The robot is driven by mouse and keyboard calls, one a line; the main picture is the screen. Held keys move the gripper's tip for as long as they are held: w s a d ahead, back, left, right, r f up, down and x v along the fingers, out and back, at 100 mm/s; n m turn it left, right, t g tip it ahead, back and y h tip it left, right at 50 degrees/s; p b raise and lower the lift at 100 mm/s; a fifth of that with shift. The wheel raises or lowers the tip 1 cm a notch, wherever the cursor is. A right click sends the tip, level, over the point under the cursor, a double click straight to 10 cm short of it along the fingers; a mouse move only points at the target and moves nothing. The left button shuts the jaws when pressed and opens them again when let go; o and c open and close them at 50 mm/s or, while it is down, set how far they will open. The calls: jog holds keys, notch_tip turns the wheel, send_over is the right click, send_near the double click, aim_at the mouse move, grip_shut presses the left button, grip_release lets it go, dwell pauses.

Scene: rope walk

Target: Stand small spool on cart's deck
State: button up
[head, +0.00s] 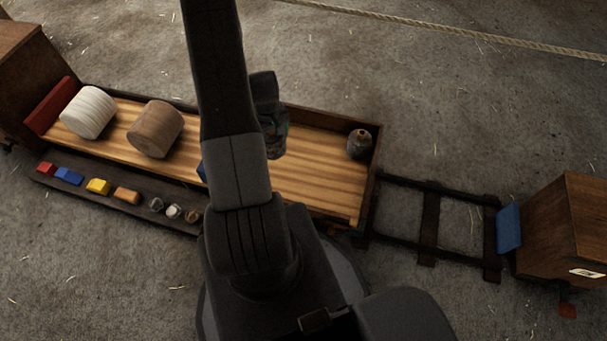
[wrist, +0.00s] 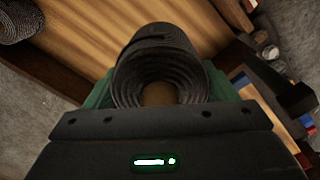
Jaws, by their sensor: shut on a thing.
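The cart is a long, shallow wooden tray with a striped plank deck (head: 320,180) and a dark rim, standing on rails. My gripper (wrist: 158,98) is shut on a dark, ribbed, hollow roll (wrist: 155,45), which I take to be the small spool. Green finger pads show at both sides of it in the wrist view. The deck lies behind the spool there; I cannot tell whether they touch. In the head view, my arm hides most of the gripper and the spool.
A white coil (head: 88,112) and a brown coil (head: 155,129) lie on the deck's left half. A dark jar-like object (head: 359,143) stands near its right end. Small coloured blocks (head: 98,186) line a dark front strip. A wooden box (head: 565,225) with a blue pad ends the rails.

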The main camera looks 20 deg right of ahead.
jog(key=shift+n, duration=0.6)
jog(key=s+d+f+b, duration=0.1)
jog(key=d+f+b, duration=0.1)
jog(key=f+b, duration=0.2)
jog(key=s+d+f+b, duration=0.2)
jog(key=f+b, duration=0.3)
jog(key=f, duration=0.3)
jog(key=s+d+f+b, duration=0.1)
jog(key=d+f+b, duration=0.2)
jog(key=f, duration=0.3)
jog(key=shift+s+f+b, duration=0.15)
jog(key=shift+b, duration=0.7)
jog(key=shift+f, duration=0.25)
jog(key=o, duration=1.2)
jog(key=shift+c, duration=0.2)
jog(key=shift+r, duration=0.15)
notch_tip(320, 180, up, 12)
jog(key=p, duration=0.4)
jog(key=shift+p, duration=0.35)
